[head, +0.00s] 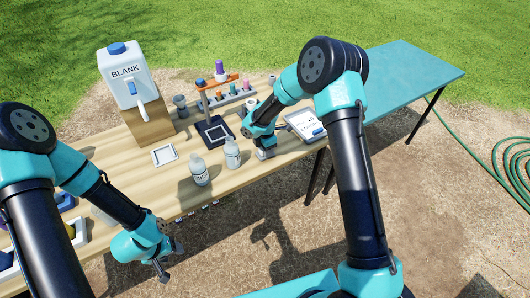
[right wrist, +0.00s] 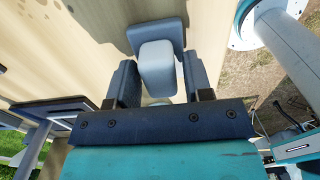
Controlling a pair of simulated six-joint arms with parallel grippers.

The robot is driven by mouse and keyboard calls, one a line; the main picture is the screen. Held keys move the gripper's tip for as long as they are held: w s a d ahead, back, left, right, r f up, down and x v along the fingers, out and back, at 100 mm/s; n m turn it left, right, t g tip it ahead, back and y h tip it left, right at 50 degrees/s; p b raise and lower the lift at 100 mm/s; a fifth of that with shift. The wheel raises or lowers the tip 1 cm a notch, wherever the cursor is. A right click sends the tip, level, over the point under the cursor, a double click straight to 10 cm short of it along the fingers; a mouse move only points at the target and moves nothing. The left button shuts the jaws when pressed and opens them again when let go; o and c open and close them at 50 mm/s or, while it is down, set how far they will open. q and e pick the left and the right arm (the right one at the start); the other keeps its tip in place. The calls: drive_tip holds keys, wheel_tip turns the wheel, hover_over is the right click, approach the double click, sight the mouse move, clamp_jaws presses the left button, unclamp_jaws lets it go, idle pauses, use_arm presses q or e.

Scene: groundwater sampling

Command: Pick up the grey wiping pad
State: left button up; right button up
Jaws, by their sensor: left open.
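The grey wiping pad (right wrist: 156,34) lies on the wooden table in the right wrist view, with a paler upright grip (right wrist: 158,65) on it. My right gripper (right wrist: 160,82) has one finger on each side of that grip; whether both fingers press on it is unclear. In the head view my right gripper (head: 264,149) is low at the table's front edge, and the pad shows only as a small grey patch at its tip. My left gripper (head: 168,261) is open and empty, in front of the table.
Two labelled bottles (head: 199,170) (head: 232,153) stand left of my right gripper. A white device (head: 305,124) lies to its right. A BLANK container (head: 126,76) stands on a wooden block at the back left. A rack with coloured items (head: 232,92) stands behind. A teal table (head: 415,75) adjoins.

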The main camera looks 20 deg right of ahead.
drive_tip(key=c, duration=0.7)
drive_tip(key=shift+o, duration=0.2)
drive_tip(key=shift+r, duration=0.1)
drive_tip(key=shift+r, duration=0.5)
wheel_tip(320, 180, up, 2)
drive_tip(key=shift+s+r, duration=0.1)
drive_tip(key=shift+r, duration=0.15)
drive_tip(key=s+a+r, duration=0.1)
drive_tip(key=s+a, duration=0.3)
drive_tip(key=s, duration=1.1)
drive_tip(key=shift+a+r, duration=0.15)
drive_tip(key=shift+a, duration=0.05)
drive_tip(key=shift+s, duration=0.1)
